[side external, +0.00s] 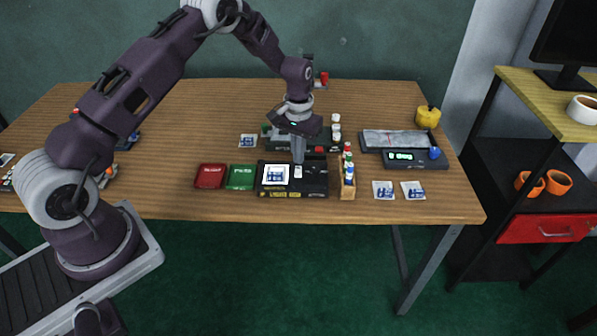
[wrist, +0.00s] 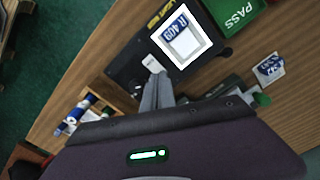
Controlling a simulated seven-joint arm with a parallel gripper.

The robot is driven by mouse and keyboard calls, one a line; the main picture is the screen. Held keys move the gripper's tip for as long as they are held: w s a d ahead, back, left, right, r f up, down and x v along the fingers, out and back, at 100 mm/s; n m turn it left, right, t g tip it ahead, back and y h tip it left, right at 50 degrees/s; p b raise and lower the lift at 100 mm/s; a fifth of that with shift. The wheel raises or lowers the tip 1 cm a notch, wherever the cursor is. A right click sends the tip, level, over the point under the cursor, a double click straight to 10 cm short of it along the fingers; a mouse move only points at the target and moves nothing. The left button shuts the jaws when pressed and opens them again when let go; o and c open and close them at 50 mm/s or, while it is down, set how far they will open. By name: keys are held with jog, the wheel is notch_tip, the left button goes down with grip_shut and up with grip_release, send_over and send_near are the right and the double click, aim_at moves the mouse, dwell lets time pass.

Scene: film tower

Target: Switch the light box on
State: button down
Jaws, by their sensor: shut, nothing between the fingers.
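The light box is a black unit (side external: 308,189) near the front edge of the table. A bright white panel (side external: 275,175) on its left side bears a blue-marked film; in the wrist view the panel (wrist: 183,38) glows white and the film reads "R 409". My gripper (side external: 298,160) points down over the right part of the box, fingers together and empty. A small pale piece, which looks like a switch (side external: 298,172), lies right at the fingertips. In the wrist view the fingertips (wrist: 158,78) are close to this pale piece (wrist: 152,64); I cannot tell whether they touch it.
A red tray (side external: 209,176) and a green "PASS" tray (side external: 241,177) lie left of the box. A wooden rack of small bottles (side external: 347,180) stands close on its right. Film packets (side external: 383,190) and a device with a green display (side external: 414,158) are further right.

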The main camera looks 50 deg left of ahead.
jog(key=shift+r, duration=2.35)
notch_tip(320, 180, up, 13)
jog(key=t, duration=0.1)
send_over(299, 168)
jog(key=s+d, duration=0.3)
jog(key=s, duration=0.1)
jog(key=s+d+r+m+t, duration=0.1)
jog(key=s+d+r+t, duration=0.15)
jog(key=s+r, duration=0.7)
jog(key=s+d+r+m+t, duration=0.1)
jog(key=s+d, duration=0.1)
jog(key=s, duration=0.8)
jog(key=s+d+r+m+t, duration=0.1)
jog(key=s, duration=0.9)
jog(key=shift+s+d+r, duration=0.25)
jog(key=shift+d+r, duration=0.15)
